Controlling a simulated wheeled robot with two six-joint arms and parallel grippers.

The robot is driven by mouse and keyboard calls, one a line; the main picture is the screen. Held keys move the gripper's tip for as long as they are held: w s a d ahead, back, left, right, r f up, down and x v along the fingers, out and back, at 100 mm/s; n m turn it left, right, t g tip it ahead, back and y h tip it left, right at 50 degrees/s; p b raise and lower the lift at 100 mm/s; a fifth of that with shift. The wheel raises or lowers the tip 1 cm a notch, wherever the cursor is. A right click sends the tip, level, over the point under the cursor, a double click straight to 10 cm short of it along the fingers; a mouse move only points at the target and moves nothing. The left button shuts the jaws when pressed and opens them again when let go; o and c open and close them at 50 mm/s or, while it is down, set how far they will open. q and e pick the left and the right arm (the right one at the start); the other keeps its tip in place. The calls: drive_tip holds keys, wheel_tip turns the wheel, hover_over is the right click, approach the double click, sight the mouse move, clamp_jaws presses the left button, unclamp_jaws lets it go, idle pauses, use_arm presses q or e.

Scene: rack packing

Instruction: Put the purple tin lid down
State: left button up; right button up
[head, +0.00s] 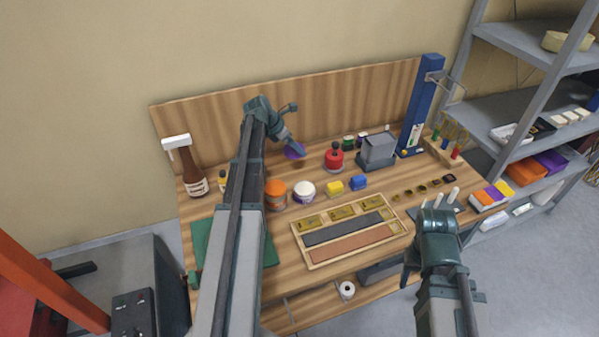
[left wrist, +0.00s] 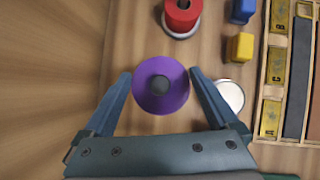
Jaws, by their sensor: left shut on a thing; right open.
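The purple tin lid (head: 294,153) is a round disc with a dark knob in its middle. It also shows in the left wrist view (left wrist: 145,95), between the fingers of my left gripper (left wrist: 160,78). My left gripper (head: 295,146) is shut on the lid and holds it over the back part of the workbench (head: 225,212). Whether the lid touches the bench top is hard to tell. A white-topped tin with purple on its side (head: 304,191) stands nearer the front. My right gripper (head: 438,201) is open and empty at the bench's right front.
A red tin (head: 333,160) stands right of the lid; yellow (head: 335,187) and blue (head: 358,183) blocks lie in front of it. An orange-lidded jar (head: 275,197) is beside the white-topped tin. A wooden tray (head: 310,262) lies at the front. A brown bottle (head: 190,175) stands left.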

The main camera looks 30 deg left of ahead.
sight(299, 170)
use_arm(q)
drive_tip(key=shift+f+b, duration=5)
drive_tip(key=shift+f, duration=0.25)
drive_tip(key=o, duration=0.9)
drive_tip(key=shift+r, duration=0.1)
drive_tip(key=shift+o, duration=0.2)
drive_tip(key=shift+r, duration=0.15)
drive_tip(key=shift+s+a+r+p, duration=0.1)
drive_tip(key=shift+s+r+p, duration=0.15)
drive_tip(key=shift+r+p, duration=0.3)
drive_tip(key=p+v, duration=0.9)
drive_tip(key=v, duration=0.1)
drive_tip(key=shift+s+r, duration=0.25)
drive_tip(key=shift+r, duration=0.05)
